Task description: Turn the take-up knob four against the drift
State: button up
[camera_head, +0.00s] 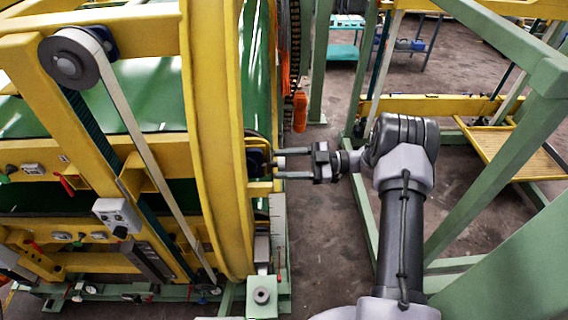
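A dark, rounded part (257,161) sits at the right side of the large yellow ring frame (215,120); it may be the take-up knob, but no label or number is readable. My gripper (277,163) points left at it from the right. The knob's turn and any drift cannot be read.
A grey belt runs down from a roller (72,58) on the yellow frame. A green block with a round grey top (261,295) stands below my gripper. Green posts (497,170) rise close at the right of my arm. Open floor (325,240) lies between.

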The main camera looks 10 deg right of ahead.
jog(key=shift+o, duration=0.3)
jog(key=s+d+b, duration=0.3)
jog(key=d+b, duration=0.1)
jog(key=d, duration=1.3)
jog(key=shift+s, duration=0.2)
